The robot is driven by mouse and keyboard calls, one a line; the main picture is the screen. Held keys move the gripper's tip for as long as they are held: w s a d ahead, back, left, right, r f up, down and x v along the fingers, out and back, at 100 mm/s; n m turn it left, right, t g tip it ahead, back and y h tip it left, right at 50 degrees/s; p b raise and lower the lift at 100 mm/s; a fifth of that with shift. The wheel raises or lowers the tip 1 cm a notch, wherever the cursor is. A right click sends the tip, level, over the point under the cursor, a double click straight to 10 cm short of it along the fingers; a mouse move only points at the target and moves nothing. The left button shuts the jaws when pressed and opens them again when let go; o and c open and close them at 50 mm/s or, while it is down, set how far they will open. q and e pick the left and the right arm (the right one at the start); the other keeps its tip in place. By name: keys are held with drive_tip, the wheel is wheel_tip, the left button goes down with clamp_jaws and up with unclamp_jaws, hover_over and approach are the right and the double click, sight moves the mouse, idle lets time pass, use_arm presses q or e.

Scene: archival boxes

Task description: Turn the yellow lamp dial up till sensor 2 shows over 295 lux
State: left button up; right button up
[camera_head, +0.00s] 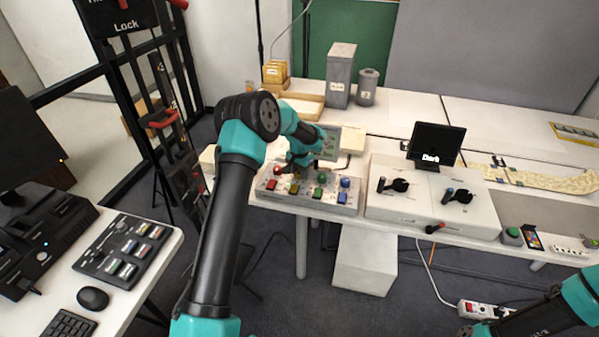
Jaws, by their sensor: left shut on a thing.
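A grey control box (309,194) stands at the front edge of the white bench, with a row of coloured knobs and matching square buttons. My left gripper (296,168) points down at the knob row and is shut on the yellow dial, which its fingers mostly hide. The red knob (277,171) is left of it, and the green knob (321,178) and blue knob (345,183) are to its right. A small grey-green display (328,143) stands behind the box, partly covered by my left arm; its readings are too small to read. My right arm shows at the lower right; its gripper's state is unclear.
A white lever box (430,205) and a black screen reading "Dark" (437,143) are right of the control box. Grey canisters (341,75) stand behind. A side table with a button console (124,247) is at left. A power strip (490,309) lies low right.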

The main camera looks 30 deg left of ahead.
sight(299, 172)
use_arm(q)
drive_tip(key=o, duration=0.9)
wheel_tip(299, 172, up, 18)
drive_tip(key=shift+f, duration=0.25)
drive_tip(key=shift+d+f, duration=0.1)
idle(0.5)
